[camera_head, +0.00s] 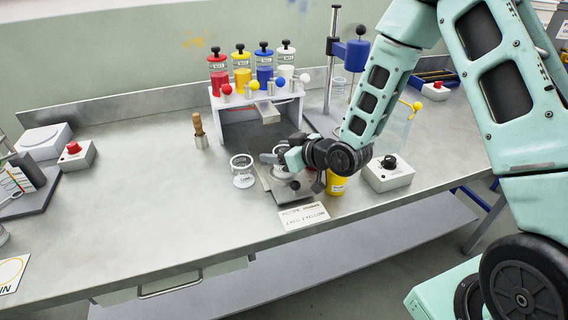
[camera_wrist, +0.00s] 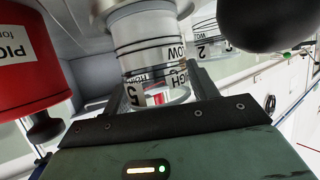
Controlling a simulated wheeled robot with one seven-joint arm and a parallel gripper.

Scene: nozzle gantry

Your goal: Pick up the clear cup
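A clear cup (camera_wrist: 150,45) with dark rings and printed labels is between the two fingers of my gripper (camera_wrist: 168,92) in the wrist view. The fingers flank it closely; whether they press on it I cannot tell. In the head view my gripper (camera_head: 283,160) is low over a metal plate (camera_head: 290,192) in front of the gantry, and the cup there is partly hidden by it. Another clear cup (camera_head: 243,172) with a label stands on the bench just left of my gripper. A clear vessel marked 2 (camera_wrist: 208,40) shows behind in the wrist view.
The white gantry (camera_head: 230,101) with coloured bottles stands behind. A red container (camera_wrist: 30,70) is close at left in the wrist view. The bench's left middle is clear.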

